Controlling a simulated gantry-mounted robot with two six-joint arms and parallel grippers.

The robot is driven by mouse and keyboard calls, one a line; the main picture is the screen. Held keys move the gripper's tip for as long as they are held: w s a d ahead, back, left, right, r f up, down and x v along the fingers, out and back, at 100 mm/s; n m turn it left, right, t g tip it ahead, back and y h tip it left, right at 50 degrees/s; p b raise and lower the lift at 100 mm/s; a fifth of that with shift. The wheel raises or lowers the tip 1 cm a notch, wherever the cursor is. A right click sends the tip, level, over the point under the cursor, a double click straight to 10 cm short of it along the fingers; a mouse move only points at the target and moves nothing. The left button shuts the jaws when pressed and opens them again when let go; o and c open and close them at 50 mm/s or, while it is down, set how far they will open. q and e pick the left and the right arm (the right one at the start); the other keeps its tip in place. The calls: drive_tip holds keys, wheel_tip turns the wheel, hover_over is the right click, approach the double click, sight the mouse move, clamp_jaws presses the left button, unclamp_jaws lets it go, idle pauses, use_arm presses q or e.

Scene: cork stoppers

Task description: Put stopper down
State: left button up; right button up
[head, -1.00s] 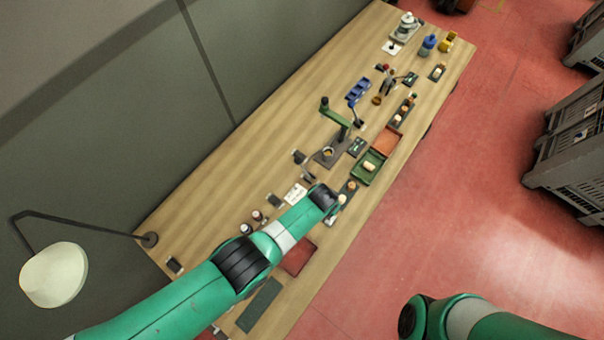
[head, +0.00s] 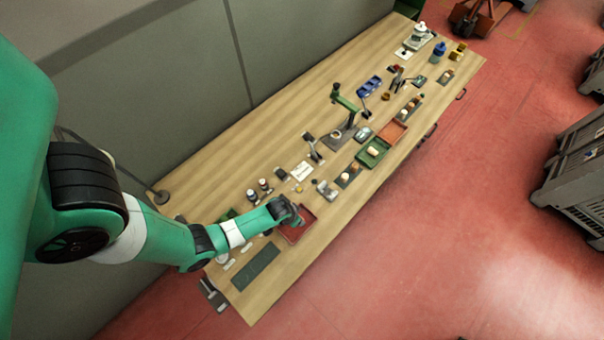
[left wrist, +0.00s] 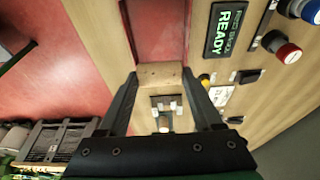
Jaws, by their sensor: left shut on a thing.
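My left gripper (head: 292,214) reaches over the red tray (head: 304,229) near the front edge of the bench in the head view. In the left wrist view my left gripper (left wrist: 160,79) is shut on a tan cork stopper (left wrist: 160,73), held across between the fingertips. The red tray also shows there (left wrist: 157,28), just beyond the stopper. I cannot tell whether the stopper touches the tray. In the head view the stopper is hidden by the gripper. My right gripper is in neither view.
A dark green mat (head: 256,267) lies at the near end of the bench. A green tray (head: 362,158) and an orange tray (head: 400,128) stand farther along. A small grey device (head: 326,190) is close by. A READY display (left wrist: 225,30) is beside the red tray.

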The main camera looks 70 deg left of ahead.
use_arm(q)
wheel_tip(320, 180, down, 4)
drive_tip(key=b, duration=0.3)
drive_tip(key=shift+f+b, duration=0.2)
drive_tip(key=shift+b, duration=0.2)
drive_tip(key=shift+r, duration=0.1)
wheel_tip(320, 180, down, 3)
drive_tip(key=shift+f+b, duration=0.1)
drive_tip(key=shift+b, duration=1.15)
drive_tip(key=shift+f, duration=0.5)
drive_tip(key=o, duration=1.1)
drive_tip(key=shift+r, duration=0.1)
drive_tip(key=shift+o, duration=0.2)
drive_tip(key=p+v, duration=0.6)
drive_tip(key=v, duration=0.2)
